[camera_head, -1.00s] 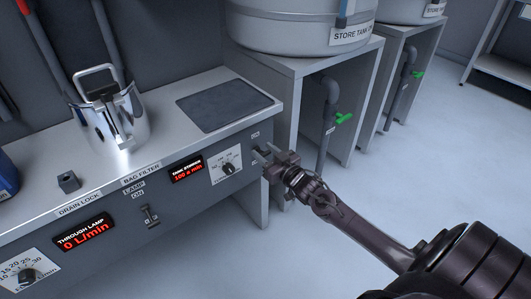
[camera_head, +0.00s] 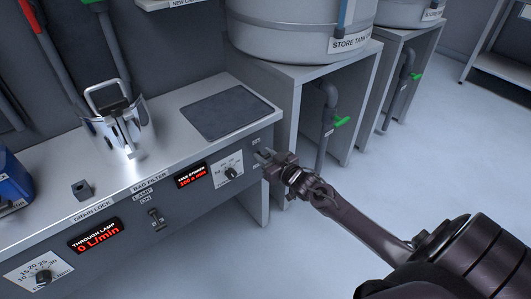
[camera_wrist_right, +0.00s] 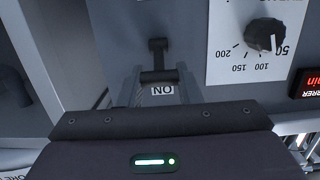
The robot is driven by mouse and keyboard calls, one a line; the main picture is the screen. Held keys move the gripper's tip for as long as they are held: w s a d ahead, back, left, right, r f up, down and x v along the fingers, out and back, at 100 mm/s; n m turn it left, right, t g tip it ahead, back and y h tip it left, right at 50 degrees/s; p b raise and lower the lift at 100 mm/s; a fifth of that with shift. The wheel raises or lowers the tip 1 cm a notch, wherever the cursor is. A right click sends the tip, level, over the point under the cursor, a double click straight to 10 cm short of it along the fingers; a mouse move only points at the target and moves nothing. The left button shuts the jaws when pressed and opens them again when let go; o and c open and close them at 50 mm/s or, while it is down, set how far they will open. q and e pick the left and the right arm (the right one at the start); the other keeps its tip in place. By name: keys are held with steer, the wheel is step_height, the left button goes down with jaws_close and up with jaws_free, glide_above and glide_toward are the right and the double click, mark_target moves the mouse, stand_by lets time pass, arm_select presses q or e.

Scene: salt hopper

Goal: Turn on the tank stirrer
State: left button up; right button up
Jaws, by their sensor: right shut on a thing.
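The tank stirrer switch (camera_wrist_right: 158,48) is a dark lever on the grey panel, with an ON label (camera_wrist_right: 162,92) beside it in the right wrist view. My right gripper (camera_wrist_right: 158,78) is shut on this lever. In the head view my right gripper (camera_head: 264,157) is at the right end of the panel front and hides most of the switch. My left gripper is out of view.
A steel bag filter pot (camera_head: 124,135) and a dark flat mat (camera_head: 225,112) are on the counter. A store tank stand (camera_head: 283,150) with a green-handled pipe (camera_head: 341,121) is just right of the counter.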

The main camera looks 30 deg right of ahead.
steer(key=o, duration=1)
steer(key=shift+s, duration=0.1)
steer(key=shift+s+r, duration=0.1)
steer(key=shift+s, duration=0.3)
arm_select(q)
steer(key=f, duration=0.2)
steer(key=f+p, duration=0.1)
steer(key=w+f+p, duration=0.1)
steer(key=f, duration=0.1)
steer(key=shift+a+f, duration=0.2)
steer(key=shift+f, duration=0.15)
arm_select(e)
steer(key=s, duration=0.4)
steer(key=s+r, duration=0.1)
steer(key=s, duration=0.1)
steer(key=shift+s+d, duration=0.3)
steer(key=shift+s, duration=0.05)
